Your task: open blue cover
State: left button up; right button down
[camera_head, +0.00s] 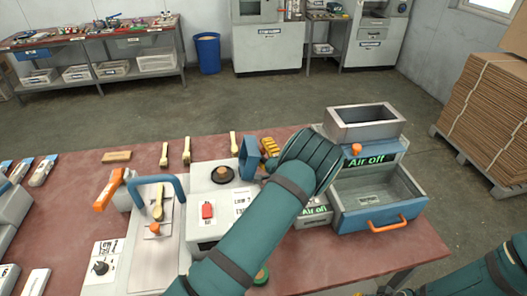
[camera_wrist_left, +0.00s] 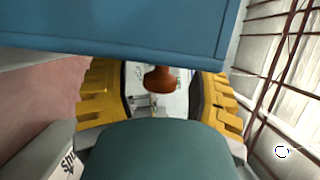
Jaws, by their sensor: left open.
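The blue cover (camera_head: 249,158) stands raised on edge on the white press unit (camera_head: 205,226), beside a black round seat with a brown knob (camera_head: 222,172). In the left wrist view a large blue panel (camera_wrist_left: 150,28), which looks like this cover, fills the top. My left gripper (camera_head: 268,150) is at the right side of the cover, partly hidden by my own wrist. In the left wrist view its yellow fingers (camera_wrist_left: 160,98) are apart, below the panel. A brown knob (camera_wrist_left: 158,78) shows between them; I cannot tell contact.
A press with a blue bar handle (camera_head: 158,182) stands on the left.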

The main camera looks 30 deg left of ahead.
aim_at(255, 145)
pick_arm(q)
grip_shut()
jog(key=s+a+r+n+p, duration=0.1)
jog(key=a+r+n+h, duration=0.1)
jog(key=n, duration=0.1)
jog(key=shift+s+a+r+g+p, duration=0.15)
jog(key=shift+s+g+p, duration=0.2)
jog(key=shift+g+p, duration=0.05)
jog(key=shift+s+a+r+n, duration=0.1)
jog(key=shift+s+a+n, duration=0.2)
jog(key=shift+n, duration=0.3)
grip_release()
jog(key=v, duration=1.2)
jog(key=shift+r, duration=0.15)
